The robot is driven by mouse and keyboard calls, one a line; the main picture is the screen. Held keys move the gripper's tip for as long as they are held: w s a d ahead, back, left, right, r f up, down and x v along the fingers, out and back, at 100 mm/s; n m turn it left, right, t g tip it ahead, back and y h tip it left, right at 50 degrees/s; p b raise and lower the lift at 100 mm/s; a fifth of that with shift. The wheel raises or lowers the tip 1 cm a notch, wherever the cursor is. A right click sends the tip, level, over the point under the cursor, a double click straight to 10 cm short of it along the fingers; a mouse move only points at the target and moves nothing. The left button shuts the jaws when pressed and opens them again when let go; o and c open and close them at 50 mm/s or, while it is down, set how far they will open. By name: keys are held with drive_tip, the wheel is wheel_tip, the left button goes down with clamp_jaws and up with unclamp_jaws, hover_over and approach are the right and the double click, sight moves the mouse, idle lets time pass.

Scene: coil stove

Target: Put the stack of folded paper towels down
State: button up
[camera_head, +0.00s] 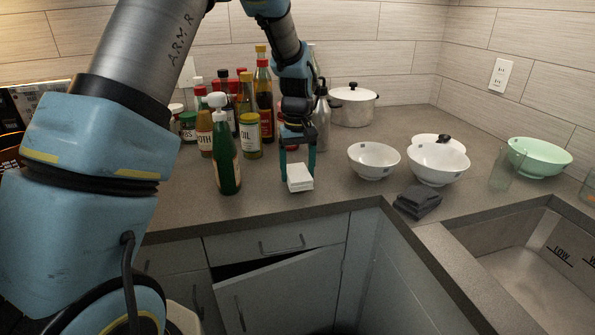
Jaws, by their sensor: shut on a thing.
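The stack of folded paper towels (300,178) is a small white block near the front edge of the countertop, at the centre of the head view. My gripper (298,168) points down from above and is shut on the stack, with a teal finger on each side of it. The stack looks level and is at or just above the counter surface; I cannot tell whether it touches. My arm hides part of what lies behind the gripper.
A green pump bottle (225,150) and several sauce bottles stand close on the left. White bowls (374,160) and a dark folded cloth (418,202) lie to the right. The sink (530,262) is at far right. A cabinet door (285,295) below hangs ajar.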

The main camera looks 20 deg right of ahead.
drive_tip(key=shift+f, duration=0.6)
drive_tip(key=shift+f, duration=0.2)
drive_tip(key=o, duration=1.2)
drive_tip(key=shift+r, duration=0.15)
